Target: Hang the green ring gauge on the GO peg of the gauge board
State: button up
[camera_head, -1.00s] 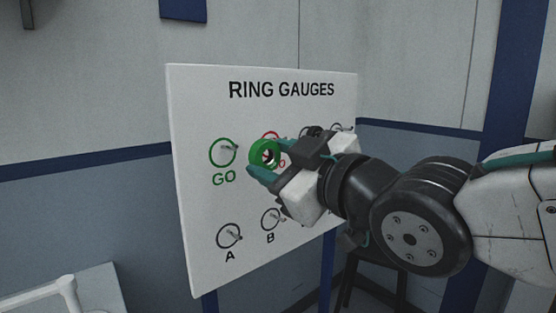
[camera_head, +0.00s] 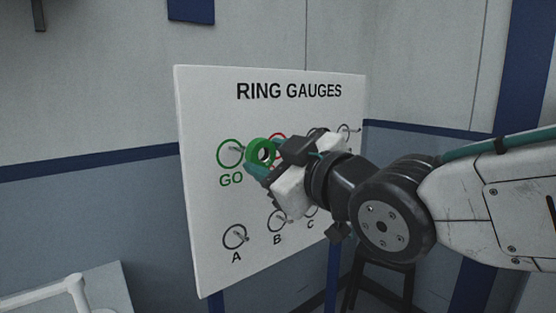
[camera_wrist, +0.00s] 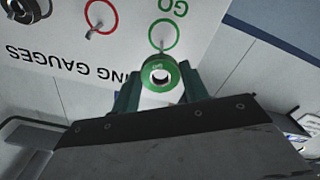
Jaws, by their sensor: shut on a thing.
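The green ring gauge (camera_head: 258,151) is held between the fingertips of my gripper (camera_head: 259,157), which is shut on it. It also shows in the wrist view (camera_wrist: 160,74), between the two green fingers. The gauge board (camera_head: 211,240) stands upright. Its GO peg (camera_head: 237,150) sticks out inside a painted green circle at the upper left and is bare. In the head view the ring appears just right of the GO circle. In the wrist view the GO peg (camera_wrist: 161,44) appears just above the ring. The ring is apart from the peg; how far in depth I cannot tell.
A red-circled peg (camera_wrist: 97,29) is beside the GO peg, partly hidden by my gripper in the head view. Pegs A (camera_head: 235,237) and B (camera_head: 278,221) are below. A white railing (camera_head: 70,290) stands at the lower left. A dark stool (camera_head: 385,270) is behind my arm.

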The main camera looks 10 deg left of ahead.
jog(key=shift+f+x, duration=0.15)
jog(key=shift+x, duration=1.65)
jog(key=shift+f+x, duration=0.15)
jog(key=shift+x, duration=1.65)
jog(key=o, duration=1.2)
jog(key=shift+c, duration=0.2)
